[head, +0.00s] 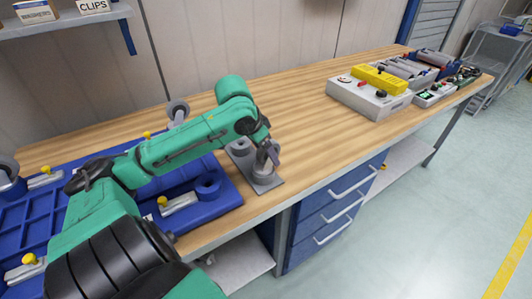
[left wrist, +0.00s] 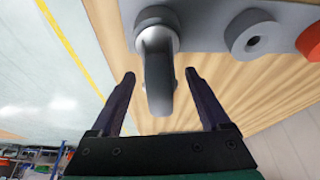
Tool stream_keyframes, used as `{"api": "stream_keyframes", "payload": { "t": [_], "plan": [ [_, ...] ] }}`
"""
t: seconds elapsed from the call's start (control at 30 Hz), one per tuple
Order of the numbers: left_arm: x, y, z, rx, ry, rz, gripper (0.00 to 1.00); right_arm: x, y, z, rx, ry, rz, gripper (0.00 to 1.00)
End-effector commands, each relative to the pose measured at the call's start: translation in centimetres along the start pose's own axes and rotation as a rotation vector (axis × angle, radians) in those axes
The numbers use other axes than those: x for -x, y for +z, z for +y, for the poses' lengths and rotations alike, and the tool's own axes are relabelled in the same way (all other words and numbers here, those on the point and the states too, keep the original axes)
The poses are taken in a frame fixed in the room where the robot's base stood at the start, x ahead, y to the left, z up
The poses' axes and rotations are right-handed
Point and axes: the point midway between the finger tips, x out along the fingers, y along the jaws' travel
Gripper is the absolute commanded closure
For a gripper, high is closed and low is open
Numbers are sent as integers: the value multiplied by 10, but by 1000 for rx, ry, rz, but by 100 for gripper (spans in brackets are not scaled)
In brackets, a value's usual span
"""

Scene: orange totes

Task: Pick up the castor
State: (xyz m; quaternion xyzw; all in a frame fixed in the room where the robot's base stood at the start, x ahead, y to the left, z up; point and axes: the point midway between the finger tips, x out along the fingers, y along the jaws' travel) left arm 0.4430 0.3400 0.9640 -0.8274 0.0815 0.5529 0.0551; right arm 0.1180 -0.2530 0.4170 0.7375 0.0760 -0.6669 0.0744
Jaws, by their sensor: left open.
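A grey castor (left wrist: 157,70) stands on a grey fixture plate (left wrist: 205,32) in the left wrist view, with its wheel pointing toward my gripper. My left gripper (left wrist: 160,76) is open, with one dark finger on each side of the castor's wheel. Gaps show between the wheel and both fingers. In the head view my left gripper (head: 266,150) is over the front end of the fixture plate (head: 268,187), and the castor (head: 263,170) is partly hidden by it. My right gripper is not in view.
A blue tray (head: 225,198) with yellow-knobbed clamps lies left of the plate. Other castors (head: 178,108) show by it. A grey control box (head: 365,100) and yellow part (head: 378,79) stand at the right. The wooden bench between is clear.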

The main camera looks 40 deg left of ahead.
Motion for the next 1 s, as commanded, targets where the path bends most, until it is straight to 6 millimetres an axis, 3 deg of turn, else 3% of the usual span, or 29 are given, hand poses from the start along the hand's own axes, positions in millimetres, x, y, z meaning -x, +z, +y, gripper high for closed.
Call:
{"api": "stream_keyframes", "payload": {
  "t": [0.03, 0.07, 0.2, 0.27, 0.6, 0.77, 0.87, 1.0],
  "plan": [
    [0, 0, 0, 0, 0, 0, 20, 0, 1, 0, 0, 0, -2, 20],
    [0, 0, 0, 0, 0, 0, 28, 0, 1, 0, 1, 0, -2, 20],
    [0, 0, 0, 0, 0, 0, 81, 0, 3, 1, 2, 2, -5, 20],
    [0, 0, 0, 0, 0, 0, 100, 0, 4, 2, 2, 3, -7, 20],
    [2, -1, 0, -1, -1, 3, 100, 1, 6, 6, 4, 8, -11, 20],
    [14, -7, 0, -1, -2, 6, 100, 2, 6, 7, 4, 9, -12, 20],
    [30, -14, -1, -2, -4, 8, 100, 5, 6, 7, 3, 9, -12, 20],
    [74, -32, -2, -2, -8, 11, 100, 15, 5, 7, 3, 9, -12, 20]
  ]
}}
